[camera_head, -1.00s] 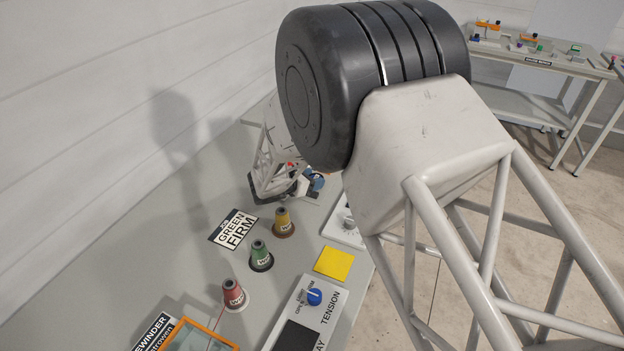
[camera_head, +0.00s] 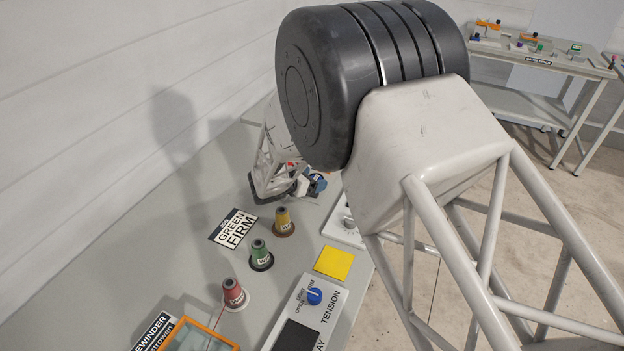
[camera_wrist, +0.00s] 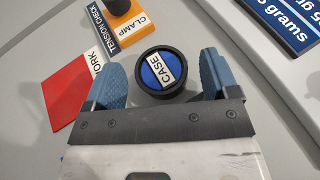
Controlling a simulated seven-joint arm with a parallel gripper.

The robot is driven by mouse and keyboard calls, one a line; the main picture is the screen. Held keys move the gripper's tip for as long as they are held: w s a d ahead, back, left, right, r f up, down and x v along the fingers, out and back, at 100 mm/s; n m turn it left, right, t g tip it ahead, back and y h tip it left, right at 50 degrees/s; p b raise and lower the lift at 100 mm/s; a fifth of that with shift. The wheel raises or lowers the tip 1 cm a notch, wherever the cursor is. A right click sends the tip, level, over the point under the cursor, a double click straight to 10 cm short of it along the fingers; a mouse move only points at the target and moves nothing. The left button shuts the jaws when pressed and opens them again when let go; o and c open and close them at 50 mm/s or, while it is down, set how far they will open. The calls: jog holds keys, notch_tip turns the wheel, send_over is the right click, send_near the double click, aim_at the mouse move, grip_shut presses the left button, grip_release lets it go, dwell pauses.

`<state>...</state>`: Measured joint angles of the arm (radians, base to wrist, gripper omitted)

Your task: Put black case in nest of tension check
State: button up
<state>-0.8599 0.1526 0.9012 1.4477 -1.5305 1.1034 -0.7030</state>
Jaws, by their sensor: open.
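The black case (camera_wrist: 160,86) is a round black piece with a blue top and a white CASE label. In the wrist view it sits between the two blue fingers of my gripper (camera_wrist: 161,66), which are open with a visible gap on each side. The TENSION CHECK strip (camera_wrist: 107,36) lies at the upper left, beside an orange block (camera_wrist: 131,28) marked CLAMP with a dark knob. I cannot make out the nest.
A red square (camera_wrist: 67,92) lies left of the gripper, its label partly hidden. A dark-blue sign (camera_wrist: 288,20) is at the upper right. In the head view, yellow (camera_head: 283,220), green (camera_head: 260,254) and red (camera_head: 234,294) spools stand nearer, beside a GREEN FIRM card (camera_head: 234,229).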

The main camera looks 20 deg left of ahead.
jog(key=v, duration=1.2)
jog(key=shift+r, duration=0.15)
jog(key=shift+d, duration=0.1)
dwell(0.6)
jog(key=d+r+m+g, duration=0.3)
jog(key=d+r+m, duration=0.25)
jog(key=d, duration=0.65)
jog(key=s+d+r+m+g, duration=0.15)
jog(key=d+r+m, duration=0.25)
jog(key=d+r, duration=0.55)
jog(key=d+r+m+g, duration=0.4)
jog(key=d+m, duration=0.1)
jog(key=d, duration=1)
jog(key=s+d+r+m+g+y, duration=0.2)
jog(key=s+d+r+m, duration=0.2)
jog(key=s+d+m, duration=0.7)
jog(key=s+d+r+m+y, duration=0.1)
jog(key=s+d+m+y, duration=0.3)
jog(key=s+d, duration=0.5)
jog(key=shift+s+d+r+m+t, duration=0.4)
jog(key=shift+s+m, duration=0.35)
jog(key=shift+s, duration=1.6)
jog(key=shift+c, duration=0.5)
